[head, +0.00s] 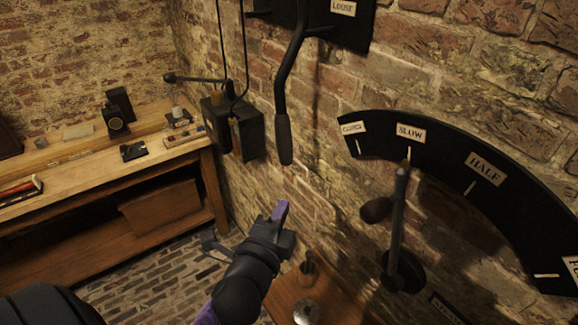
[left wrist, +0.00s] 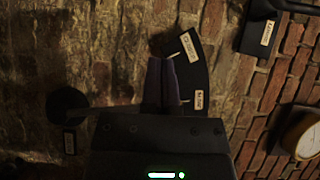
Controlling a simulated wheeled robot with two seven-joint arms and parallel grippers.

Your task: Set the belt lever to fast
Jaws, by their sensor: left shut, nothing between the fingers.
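The belt lever (head: 399,215) is a dark bar rising from a round hub on the brick wall, its tip at the SLOW mark. Its dark knob (head: 376,209) sticks out toward me. A black curved plate (head: 440,157) carries a small label at its left end, then SLOW, HALF and a cut-off label at the right edge. My left gripper (head: 280,212), with purple fingers, is shut and empty, left of the knob and apart from it in the head view. In the left wrist view its fingers (left wrist: 160,82) cover part of the plate (left wrist: 199,75); the hub (left wrist: 68,103) shows at left.
A hanging lever (head: 284,100) with a LOOSE label and a black wall box (head: 235,128) are at upper middle. A wooden bench (head: 95,160) with small items stands at left. A small wooden table (head: 285,290) with a round metal item is below my gripper.

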